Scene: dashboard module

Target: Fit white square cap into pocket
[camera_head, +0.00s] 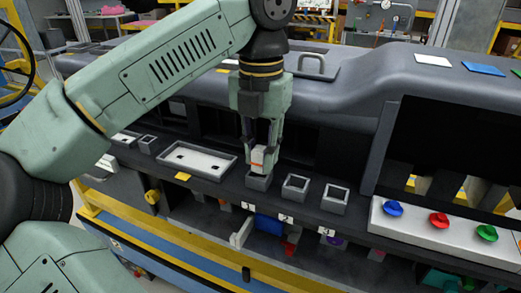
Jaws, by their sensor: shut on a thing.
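My gripper (260,162) points down over the dashboard ledge and is shut on a small white cap (257,154) with an orange band at its lower part. Directly below it is a dark square-rimmed pocket (259,183), the leftmost of three in a row. The fingertips and the cap cover its opening, so I cannot tell whether the cap is inside the rim or just above it. The middle pocket (283,190) and the right pocket (323,204) show light interiors.
A shallow dark-rimmed tray (190,161) with a white floor lies to the left. A small square pocket (147,145) is beyond it. A grey panel (460,236) with blue, red and green knobs is at right. A handle (314,55) stands up behind my gripper.

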